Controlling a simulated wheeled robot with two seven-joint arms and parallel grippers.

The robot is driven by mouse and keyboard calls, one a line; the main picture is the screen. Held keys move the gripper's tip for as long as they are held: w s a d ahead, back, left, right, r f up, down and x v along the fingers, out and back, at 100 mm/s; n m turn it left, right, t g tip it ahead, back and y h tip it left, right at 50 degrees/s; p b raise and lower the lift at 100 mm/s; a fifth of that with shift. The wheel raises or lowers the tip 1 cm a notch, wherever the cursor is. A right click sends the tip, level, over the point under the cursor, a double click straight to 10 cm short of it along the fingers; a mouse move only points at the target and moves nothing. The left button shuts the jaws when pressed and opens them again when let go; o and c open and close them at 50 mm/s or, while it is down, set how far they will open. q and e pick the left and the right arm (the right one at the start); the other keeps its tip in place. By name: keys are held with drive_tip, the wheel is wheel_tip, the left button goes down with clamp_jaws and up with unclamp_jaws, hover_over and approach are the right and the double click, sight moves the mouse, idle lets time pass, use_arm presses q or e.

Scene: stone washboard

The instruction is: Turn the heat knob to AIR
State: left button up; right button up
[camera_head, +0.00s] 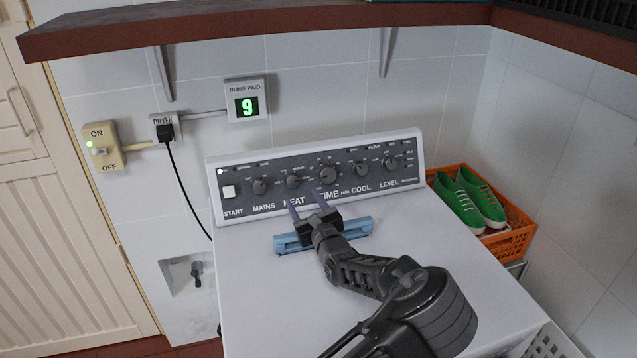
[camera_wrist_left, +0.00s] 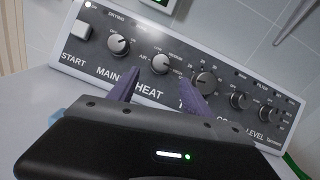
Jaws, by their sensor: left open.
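The heat knob (camera_head: 294,181) is a small dark round knob above the word HEAT on the dryer's dark control panel (camera_head: 393,184). In the left wrist view the heat knob (camera_wrist_left: 160,64) has AIR at its left, LOW above and other settings to the right. I cannot tell where its pointer stands. My left gripper (camera_head: 304,204) is in front of the panel, near the HEAT and TIME words. Its two purple fingers are apart with nothing between them. In the wrist view the left gripper (camera_wrist_left: 157,92) sits below the knob, not touching it. My right gripper is not seen.
Other knobs, such as the time knob (camera_head: 328,175) and mains knob (camera_head: 260,186), flank the heat knob. A blue bar (camera_head: 352,229) lies on the white dryer top (camera_head: 262,300) under the gripper. A brown shelf (camera_head: 290,30) overhangs. An orange crate (camera_head: 513,243) holds green shoes (camera_head: 470,203).

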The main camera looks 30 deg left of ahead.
sight(294, 185)
use_arm(q)
drive_tip(key=shift+w+d, duration=0.1)
idle(0.3)
drive_tip(key=p+x, duration=0.2)
drive_tip(key=x, duration=0.5)
drive_tip(key=shift+r, duration=0.1)
drive_tip(key=shift+w+a, duration=0.2)
drive_tip(key=shift+a, duration=0.2)
drive_tip(key=shift+c, duration=0.3)
clamp_jaws()
